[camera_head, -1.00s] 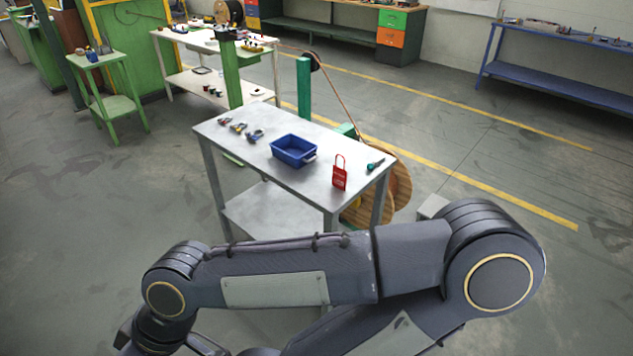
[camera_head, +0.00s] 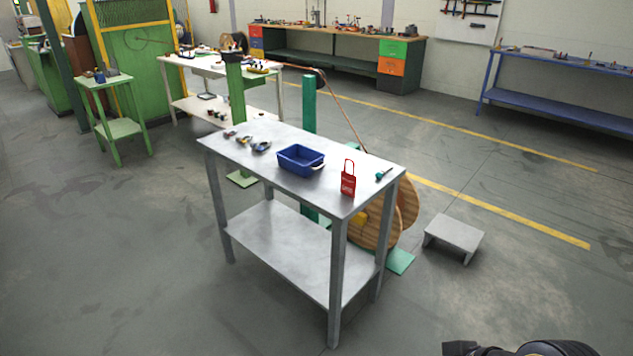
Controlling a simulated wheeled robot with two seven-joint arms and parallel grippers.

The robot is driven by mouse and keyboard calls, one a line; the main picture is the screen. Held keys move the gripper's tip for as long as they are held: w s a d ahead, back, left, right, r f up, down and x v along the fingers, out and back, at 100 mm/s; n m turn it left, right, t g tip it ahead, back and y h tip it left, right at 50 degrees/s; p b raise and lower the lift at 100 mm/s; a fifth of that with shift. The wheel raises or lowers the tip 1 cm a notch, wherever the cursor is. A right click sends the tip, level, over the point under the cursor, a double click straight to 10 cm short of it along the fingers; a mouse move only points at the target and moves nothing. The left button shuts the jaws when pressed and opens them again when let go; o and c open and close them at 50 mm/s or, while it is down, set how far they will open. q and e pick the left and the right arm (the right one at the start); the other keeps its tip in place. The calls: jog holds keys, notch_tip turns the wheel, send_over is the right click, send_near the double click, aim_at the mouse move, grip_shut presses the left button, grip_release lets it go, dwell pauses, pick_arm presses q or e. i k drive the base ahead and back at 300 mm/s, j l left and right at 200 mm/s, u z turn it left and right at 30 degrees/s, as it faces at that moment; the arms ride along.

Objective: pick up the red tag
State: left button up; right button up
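The red tag (camera_head: 348,183) stands upright near the front right edge of the grey metal table (camera_head: 245,157). It has a thin red loop at its top and pale marks on its face. Neither of my grippers shows in the head view. Only a dark piece of my own arm shows at the bottom right edge, well below and apart from the table.
On the same table are a blue bin (camera_head: 300,160), a green-handled tool (camera_head: 384,174) and several small clamp-like tools (camera_head: 261,147). A wooden reel (camera_head: 408,200) stands behind the table. A low grey step (camera_head: 455,235) is to its right. The floor in front is clear.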

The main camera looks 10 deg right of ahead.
aim_at(348, 181)
jog(key=z, duration=0.55)
jog(key=u, duration=0.3)
jog(key=i+l+u, duration=0.65)
jog(key=l+u, duration=0.15)
jog(key=i+l, duration=0.15)
jog(key=l, duration=0.2)
jog(key=i+l, duration=0.15)
jog(key=l, duration=0.15)
jog(key=i+l+u, duration=0.1)
jog(key=l, duration=0.25)
jog(key=i+l, duration=0.2)
jog(key=l, duration=0.15)
jog(key=i+l, duration=0.15)
jog(key=l, duration=0.2)
jog(key=i+l, duration=0.15)
jog(key=l, duration=0.2)
jog(key=i+l+u, duration=0.1)
jog(key=l, duration=0.25)
